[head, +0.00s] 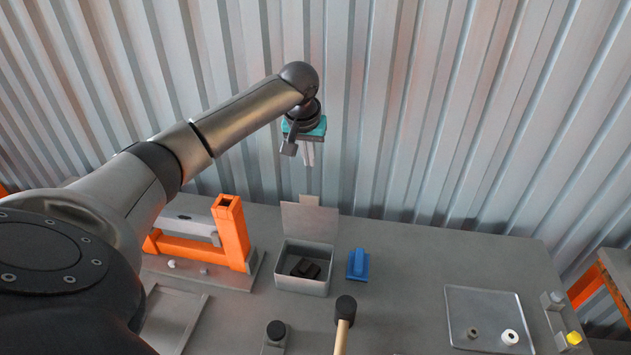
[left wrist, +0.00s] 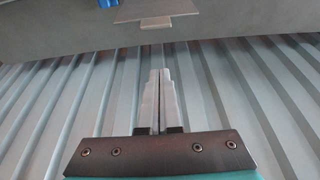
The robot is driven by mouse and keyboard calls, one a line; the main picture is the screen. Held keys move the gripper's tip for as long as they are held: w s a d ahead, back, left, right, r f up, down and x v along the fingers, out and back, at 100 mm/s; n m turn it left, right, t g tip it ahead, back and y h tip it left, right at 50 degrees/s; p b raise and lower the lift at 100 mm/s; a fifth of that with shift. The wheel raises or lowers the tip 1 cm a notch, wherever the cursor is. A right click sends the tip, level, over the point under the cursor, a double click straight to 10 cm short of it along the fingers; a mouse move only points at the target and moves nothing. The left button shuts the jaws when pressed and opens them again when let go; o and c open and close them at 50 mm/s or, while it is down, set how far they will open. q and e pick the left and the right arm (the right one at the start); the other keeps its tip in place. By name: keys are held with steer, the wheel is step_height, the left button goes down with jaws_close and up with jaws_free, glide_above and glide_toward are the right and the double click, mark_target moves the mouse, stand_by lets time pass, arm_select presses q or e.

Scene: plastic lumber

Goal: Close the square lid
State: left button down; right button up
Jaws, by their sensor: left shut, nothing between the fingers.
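The square lid (head: 310,221) stands raised at the back edge of a grey square box (head: 303,283) on the table. The box is open and dark pieces (head: 305,268) lie inside it. My left gripper (head: 308,163) is shut and empty, above and behind the lid, in front of the corrugated wall. In the left wrist view its fingers (left wrist: 159,75) are together, and the lid (left wrist: 155,9) shows at the top, apart from them. My right gripper is in neither view.
A blue object (head: 357,264) stands just right of the box. An orange frame (head: 231,233) stands to the left. A mallet (head: 344,312) is in front. A shallow tray (head: 488,301) with small rings lies at the right. The table between mallet and tray is clear.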

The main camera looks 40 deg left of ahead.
arm_select(q)
step_height(320, 180, down, 9)
steer(key=p, duration=0.1)
steer(key=shift+s+p, duration=0.25)
steer(key=shift+p, duration=0.15)
stand_by(0.5)
steer(key=shift+f, duration=0.1)
stand_by(0.3)
